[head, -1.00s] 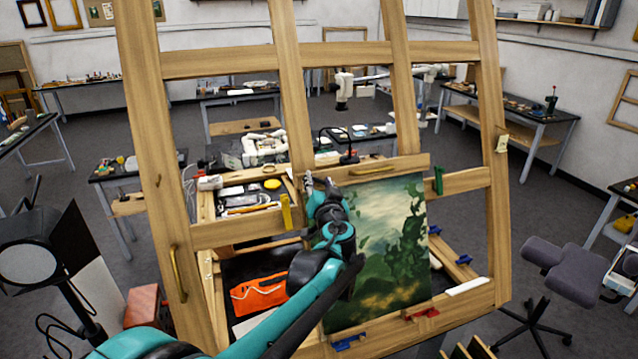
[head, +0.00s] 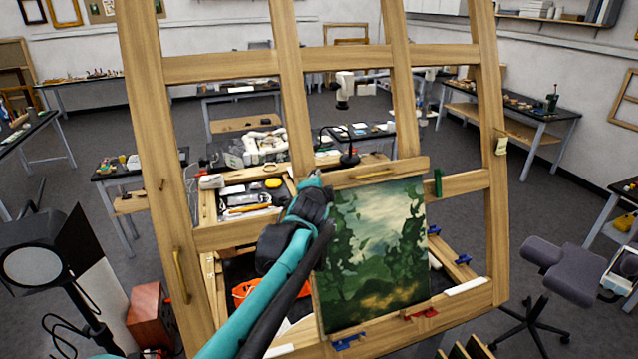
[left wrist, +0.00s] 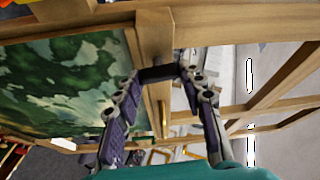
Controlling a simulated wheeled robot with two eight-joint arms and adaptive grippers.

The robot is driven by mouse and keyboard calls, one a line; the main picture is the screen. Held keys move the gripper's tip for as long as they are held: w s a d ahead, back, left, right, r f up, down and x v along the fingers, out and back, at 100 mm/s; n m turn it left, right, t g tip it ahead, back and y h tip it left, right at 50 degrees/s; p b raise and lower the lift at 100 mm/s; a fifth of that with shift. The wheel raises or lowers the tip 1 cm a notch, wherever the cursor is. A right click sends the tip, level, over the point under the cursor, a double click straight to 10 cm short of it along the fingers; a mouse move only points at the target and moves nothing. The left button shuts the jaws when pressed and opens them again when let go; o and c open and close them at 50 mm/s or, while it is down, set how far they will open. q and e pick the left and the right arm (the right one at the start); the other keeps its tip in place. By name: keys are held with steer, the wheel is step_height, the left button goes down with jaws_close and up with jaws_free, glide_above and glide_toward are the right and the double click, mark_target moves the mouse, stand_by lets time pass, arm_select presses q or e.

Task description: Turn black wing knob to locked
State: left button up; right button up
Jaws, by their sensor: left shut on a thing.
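My left gripper (head: 311,180) is at the wooden frame's crossbar, by the upper left corner of the green landscape painting (head: 380,255). In the left wrist view its two fingers (left wrist: 160,78) close on a small black piece, the black wing knob (left wrist: 156,73), against the wooden bar. How far the knob is turned cannot be made out. In the head view the gripper and wrist hide the knob. My right gripper is not in view.
The tall wooden frame (head: 145,120) stands right in front. Blue clips (head: 348,342) and a red clip (head: 421,314) sit along its lower bar. A lamp (head: 32,262) stands at left, a grey stool (head: 570,268) at right. Benches stand behind.

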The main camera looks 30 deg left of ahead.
arm_select(q)
steer(key=m+g, duration=0.1)
steer(key=m, duration=0.1)
steer(key=m+g+h+p, duration=0.1)
steer(key=m, duration=0.2)
steer(key=shift+r, duration=0.2)
steer(key=m+g+p, duration=0.1)
steer(key=m+g, duration=0.1)
steer(key=m, duration=0.2)
steer(key=shift+w, duration=0.1)
steer(key=m+g+p, duration=0.1)
steer(key=m, duration=0.2)
steer(key=shift+m+g, duration=0.3)
steer(key=shift+g, duration=0.1)
steer(key=m+g, duration=0.1)
steer(key=m, duration=0.1)
steer(key=m+y, duration=0.1)
steer(key=shift+m+g+y, duration=0.3)
steer(key=shift+m+g, duration=0.1)
steer(key=o, duration=1.2)
steer(key=shift+w, duration=0.1)
steer(key=shift+c, duration=0.2)
steer(key=v, duration=1.2)
